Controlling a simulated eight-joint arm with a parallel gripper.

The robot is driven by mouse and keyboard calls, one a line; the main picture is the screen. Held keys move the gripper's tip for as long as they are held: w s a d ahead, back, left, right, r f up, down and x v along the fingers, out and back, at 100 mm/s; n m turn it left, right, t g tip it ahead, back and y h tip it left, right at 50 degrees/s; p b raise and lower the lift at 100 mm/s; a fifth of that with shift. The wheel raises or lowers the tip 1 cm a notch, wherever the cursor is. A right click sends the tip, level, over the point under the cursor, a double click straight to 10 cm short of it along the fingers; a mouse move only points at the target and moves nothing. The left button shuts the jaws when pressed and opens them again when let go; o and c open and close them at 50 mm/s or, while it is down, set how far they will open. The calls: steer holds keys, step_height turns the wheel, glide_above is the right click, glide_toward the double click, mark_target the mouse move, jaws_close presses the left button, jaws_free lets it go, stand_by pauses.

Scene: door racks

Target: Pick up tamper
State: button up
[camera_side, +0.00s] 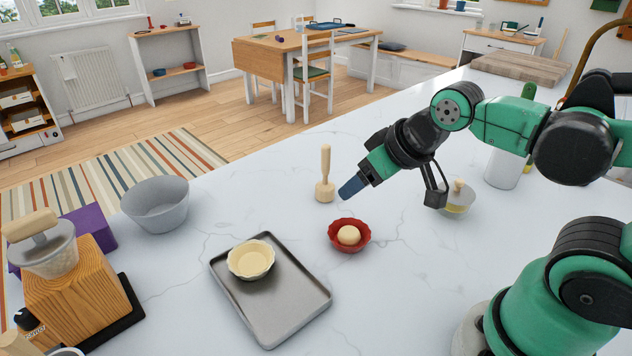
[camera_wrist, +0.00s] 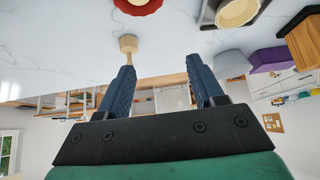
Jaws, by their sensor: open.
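The tamper (camera_side: 325,178) is pale wood with a thin upright handle and a wider base. It stands upright on the white marble counter. My gripper (camera_side: 353,187) is just to the right of the tamper in the side view, tilted downward, with a gap between them. In the wrist view, my gripper (camera_wrist: 160,72) has its two blue fingers wide apart with nothing between them. There the tamper (camera_wrist: 128,44) appears upside down near the left finger's tip, which hides part of its handle.
A red bowl (camera_side: 333,240) with a dough ball (camera_side: 349,235) sits in front of the tamper. A metal tray (camera_side: 290,308) holds a cream fluted dish (camera_side: 250,260). A grey bowl (camera_side: 160,206) stands to the left. Counter around the tamper is clear.

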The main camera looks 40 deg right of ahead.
steer(key=n+g, duration=0.3)
steer(key=g, duration=0.4)
glide_toward(325, 171)
steer(key=shift+w+d+f, duration=0.15)
steer(key=shift+f, duration=0.75)
steer(key=shift+w+d+f, duration=0.25)
steer(key=shift+f, duration=2.9)
steer(key=shift+c, duration=0.2)
jaws_close()
